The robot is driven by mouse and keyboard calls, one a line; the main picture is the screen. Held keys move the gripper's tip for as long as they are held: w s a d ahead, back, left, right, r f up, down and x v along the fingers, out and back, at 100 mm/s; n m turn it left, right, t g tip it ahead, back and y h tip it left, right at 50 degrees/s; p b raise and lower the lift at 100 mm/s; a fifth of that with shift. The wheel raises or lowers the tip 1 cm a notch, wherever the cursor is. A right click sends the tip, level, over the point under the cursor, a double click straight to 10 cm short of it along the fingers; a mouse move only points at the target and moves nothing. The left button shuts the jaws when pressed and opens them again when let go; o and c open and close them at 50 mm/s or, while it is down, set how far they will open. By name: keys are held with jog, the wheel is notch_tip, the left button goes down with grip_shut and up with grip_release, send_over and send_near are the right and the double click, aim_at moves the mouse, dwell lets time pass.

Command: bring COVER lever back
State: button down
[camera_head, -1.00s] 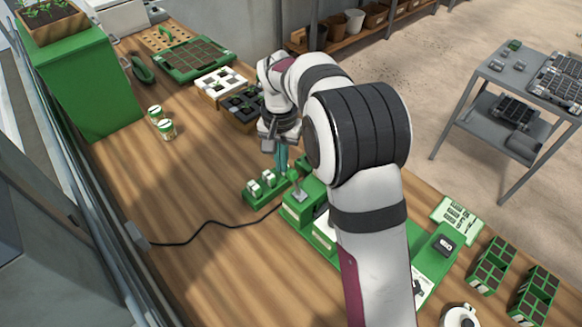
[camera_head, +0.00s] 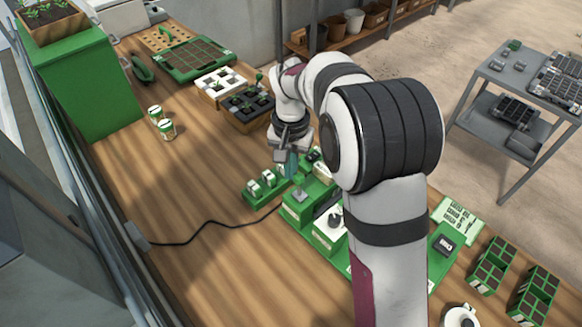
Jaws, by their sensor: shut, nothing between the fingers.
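The green seeder panel (camera_head: 311,210) runs along the table beneath my arm, with a grey metal piece (camera_head: 299,195) on its near block and a black knob (camera_head: 334,216) on a white-faced block. I cannot read which control is marked COVER, and no lever can be made out clearly. My gripper (camera_head: 291,168) points down at the far left end of the panel, its fingers shut and empty. It is near the row of small white-and-green blocks (camera_head: 268,180); contact cannot be told. My arm hides part of the panel.
A black cell tray (camera_head: 247,106) with seedlings and a white cell tray (camera_head: 221,83) stand behind my gripper. Two small jars (camera_head: 162,128) stand at the left. A black cable (camera_head: 205,228) crosses the table. The wooden table left of the panel is mostly clear.

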jog(key=shift+d, duration=0.1)
jog(key=shift+s+d, duration=0.65)
jog(key=shift+s, duration=0.05)
notch_tip(320, 180, up, 6)
jog(key=shift+w+a, duration=0.45)
dwell(0.4)
jog(key=s+d+r+m+y, duration=0.1)
jog(key=s+d+r, duration=0.15)
jog(key=s, duration=0.45)
jog(key=s+d+r, duration=0.2)
jog(key=s+d, duration=0.2)
jog(key=s, duration=0.4)
jog(key=s+f, duration=0.1)
jog(key=s, duration=0.6)
jog(key=s+d+f+m, duration=0.1)
jog(key=s+f, duration=0.1)
jog(key=s, duration=0.4)
jog(key=shift+s+f+m+y, duration=0.3)
jog(key=shift+s+y, duration=0.1)
